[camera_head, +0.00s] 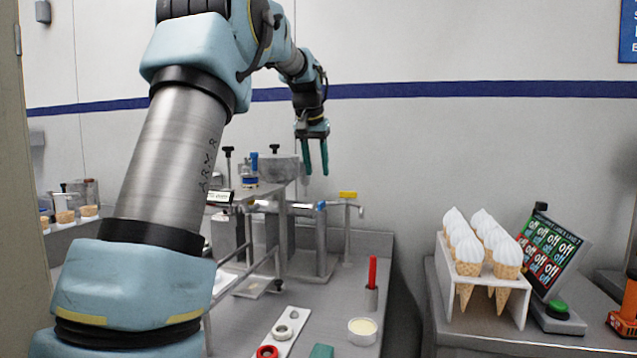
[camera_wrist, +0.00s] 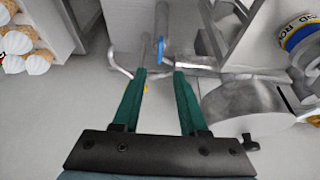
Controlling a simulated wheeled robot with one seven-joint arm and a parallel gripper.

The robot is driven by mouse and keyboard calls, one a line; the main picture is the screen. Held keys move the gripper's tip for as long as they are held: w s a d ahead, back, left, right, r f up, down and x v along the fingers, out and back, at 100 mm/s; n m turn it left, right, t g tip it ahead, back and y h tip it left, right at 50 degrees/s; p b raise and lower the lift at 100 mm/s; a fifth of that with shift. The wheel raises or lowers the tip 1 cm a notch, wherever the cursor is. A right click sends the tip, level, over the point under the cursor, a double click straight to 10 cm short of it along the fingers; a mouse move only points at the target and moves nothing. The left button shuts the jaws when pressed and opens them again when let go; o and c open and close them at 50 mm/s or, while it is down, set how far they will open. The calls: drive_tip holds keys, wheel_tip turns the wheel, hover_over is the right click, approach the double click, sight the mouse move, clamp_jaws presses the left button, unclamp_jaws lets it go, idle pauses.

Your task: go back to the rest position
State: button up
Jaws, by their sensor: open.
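My gripper (camera_head: 315,157) hangs from my arm in the upper middle of the head view, its two green fingers pointing down. The fingers are apart with nothing between them. In the wrist view my gripper (camera_wrist: 160,72) also shows open and empty. It is above and behind the metal machine (camera_head: 282,215) on the grey counter, apart from it in the head view. The machine's metal parts (camera_wrist: 245,105) lie beyond and beside the fingers in the wrist view.
Several ice cream cones (camera_head: 482,245) stand in a white holder (camera_head: 522,300) at right, beside a price board (camera_head: 547,250) and green button (camera_head: 558,308). A red-handled tool (camera_head: 372,272) and a cream-filled cup (camera_head: 362,330) stand on the counter. Open air surrounds my gripper on the right.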

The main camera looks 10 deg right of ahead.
drive_tip(key=shift+s+a+r, duration=0.1)
drive_tip(key=shift+r, duration=0.25)
drive_tip(key=s+a+f+n, duration=0.1)
drive_tip(key=s+a+f, duration=0.5)
drive_tip(key=s+f, duration=0.3)
drive_tip(key=s+a+f+n+g+y, duration=0.1)
drive_tip(key=s+a+f, duration=0.6)
drive_tip(key=s+f, duration=0.2)
drive_tip(key=s+a+f+n+g, duration=0.1)
drive_tip(key=s+a+f+n, duration=0.1)
drive_tip(key=s+a+f, duration=0.4)
drive_tip(key=shift+s+a+f+y, duration=0.15)
drive_tip(key=shift+s+f, duration=0.35)
drive_tip(key=shift+s, duration=0.35)
drive_tip(key=shift+s+a+f+y, duration=0.1)
drive_tip(key=shift+s+f, duration=0.4)
drive_tip(key=shift+s, duration=0.4)
drive_tip(key=shift+s+a+f+y, duration=0.15)
drive_tip(key=shift+s+f, duration=0.35)
drive_tip(key=shift+s, duration=0.35)
